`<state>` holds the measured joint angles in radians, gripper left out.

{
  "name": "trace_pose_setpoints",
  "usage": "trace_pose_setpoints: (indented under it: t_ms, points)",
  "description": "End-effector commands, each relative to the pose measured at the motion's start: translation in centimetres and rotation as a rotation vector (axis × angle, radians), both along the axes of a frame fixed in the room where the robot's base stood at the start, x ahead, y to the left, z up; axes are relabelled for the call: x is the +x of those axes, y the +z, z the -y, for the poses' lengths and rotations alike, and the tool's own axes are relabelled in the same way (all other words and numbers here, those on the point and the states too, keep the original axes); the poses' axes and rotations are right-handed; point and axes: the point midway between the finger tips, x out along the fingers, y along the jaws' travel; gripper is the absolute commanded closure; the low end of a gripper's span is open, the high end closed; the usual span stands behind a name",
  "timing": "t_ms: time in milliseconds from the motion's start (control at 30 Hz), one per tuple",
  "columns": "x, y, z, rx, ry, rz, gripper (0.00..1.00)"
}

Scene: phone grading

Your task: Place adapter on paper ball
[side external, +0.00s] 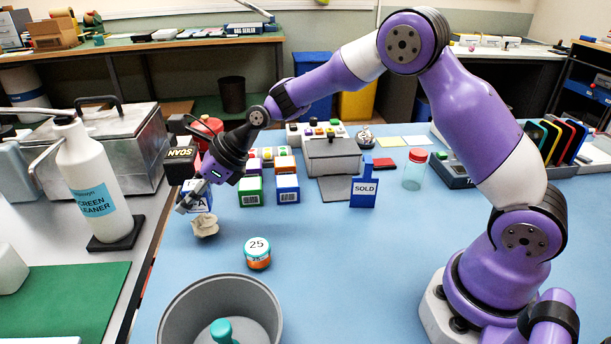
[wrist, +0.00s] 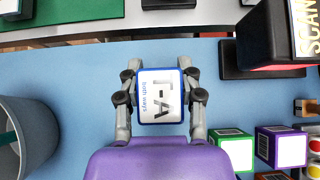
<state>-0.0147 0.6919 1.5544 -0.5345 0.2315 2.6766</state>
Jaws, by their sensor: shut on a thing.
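The adapter is a small blue-edged box with a white label; it shows in the side view (side external: 201,205) and in the wrist view (wrist: 160,97). My gripper (side external: 191,197) is shut on it, with one finger on each side in the wrist view (wrist: 160,75). The paper ball (side external: 204,226) is a crumpled beige lump on the blue mat, just under the held box in the side view. I cannot tell whether the two touch. In the wrist view the ball does not show.
Green and blue boxes (side external: 250,191) (side external: 287,189) and the SCAN stand (side external: 181,160) are close behind. The spray bottle (side external: 88,180) is left. Open mat (side external: 340,260) lies to the right.

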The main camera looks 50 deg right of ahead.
Motion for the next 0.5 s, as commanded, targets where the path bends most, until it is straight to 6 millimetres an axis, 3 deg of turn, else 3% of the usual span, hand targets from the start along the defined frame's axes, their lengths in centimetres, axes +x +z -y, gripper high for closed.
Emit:
trace_pose_setpoints:
  t_ms: [100, 500]
  points:
    - [0.0, -1.6, 0.0, 0.0, 0.0, -0.002, 0.92]
    - [0.0, -2.1, 0.0, 0.0, 0.0, 0.0, 0.92]
